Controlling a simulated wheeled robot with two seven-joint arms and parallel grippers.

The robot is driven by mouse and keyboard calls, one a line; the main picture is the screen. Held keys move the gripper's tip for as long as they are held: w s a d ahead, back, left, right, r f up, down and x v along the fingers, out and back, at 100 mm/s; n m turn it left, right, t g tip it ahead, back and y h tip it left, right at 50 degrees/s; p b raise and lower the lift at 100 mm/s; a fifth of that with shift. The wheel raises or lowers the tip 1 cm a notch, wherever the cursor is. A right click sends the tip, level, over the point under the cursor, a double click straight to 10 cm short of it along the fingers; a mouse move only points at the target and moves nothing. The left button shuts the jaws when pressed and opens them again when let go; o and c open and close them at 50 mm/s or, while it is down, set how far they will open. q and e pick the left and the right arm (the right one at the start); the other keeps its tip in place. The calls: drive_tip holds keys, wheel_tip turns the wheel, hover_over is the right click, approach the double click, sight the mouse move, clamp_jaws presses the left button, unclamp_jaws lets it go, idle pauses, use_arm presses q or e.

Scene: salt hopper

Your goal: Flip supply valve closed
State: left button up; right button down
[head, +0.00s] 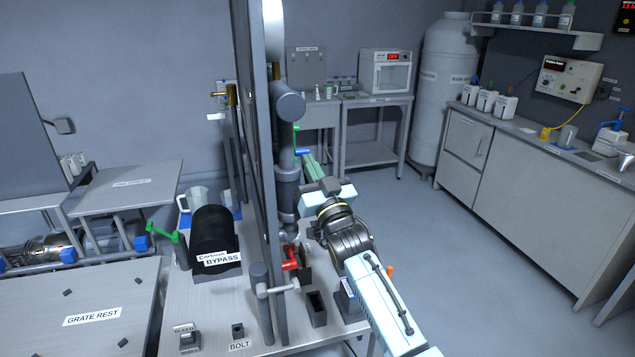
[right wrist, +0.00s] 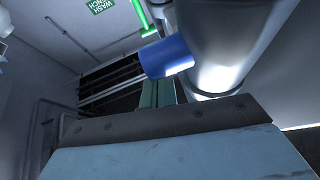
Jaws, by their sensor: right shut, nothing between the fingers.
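A grey vertical pipe (head: 286,165) stands beside the dark upright frame. A blue fitting (head: 303,152) sticks out from it to the right, with a short green lever (head: 295,131) above. No label names the supply valve; these parts look like a valve. My right gripper (head: 308,160) is shut and empty, its pale green fingers reaching up just by the blue fitting. In the right wrist view the fingers (right wrist: 156,92) point at the blue fitting (right wrist: 166,57), with the green lever (right wrist: 147,18) above it. I cannot tell whether they touch. My left gripper is not in view.
A red handle (head: 290,259) sits low by the frame, near my right arm. A green handle (head: 162,232) is beside the black bypass cylinder (head: 213,235). The steel table (head: 205,300) carries small blocks. The floor (head: 450,260) to the right is clear.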

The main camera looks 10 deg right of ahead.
idle(0.8)
drive_tip(key=s+d+r+p, duration=0.2)
drive_tip(key=s, duration=1)
drive_tip(key=shift+s+d+r, duration=0.15)
drive_tip(key=shift+s+d, duration=0.15)
drive_tip(key=shift+d, duration=0.1)
